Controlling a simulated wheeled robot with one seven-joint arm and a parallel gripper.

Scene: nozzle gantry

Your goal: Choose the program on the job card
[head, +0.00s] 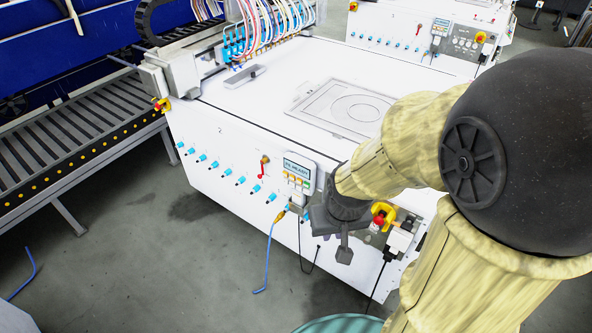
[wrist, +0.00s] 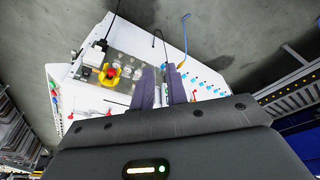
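A small control box (head: 297,174) hangs on the front of the white machine. It has a pale display with text ending in "READY" and rows of small buttons below; the first characters are too small to read surely. No job card can be made out. My gripper (head: 343,255) is in front of the machine, right of and below the box, apparently touching nothing. In the wrist view my gripper (wrist: 160,68) shows two fingers with a gap between them and nothing clearly held. Part of the machine's front is hidden behind my gripper and arm.
A panel (wrist: 128,66) with round fittings carries a red emergency stop on yellow (head: 380,217), close right of my gripper. Blue fittings and a red lever (head: 264,166) line the machine front. A blue hose (head: 268,262) hangs to the floor. A roller conveyor (head: 75,135) stands left.

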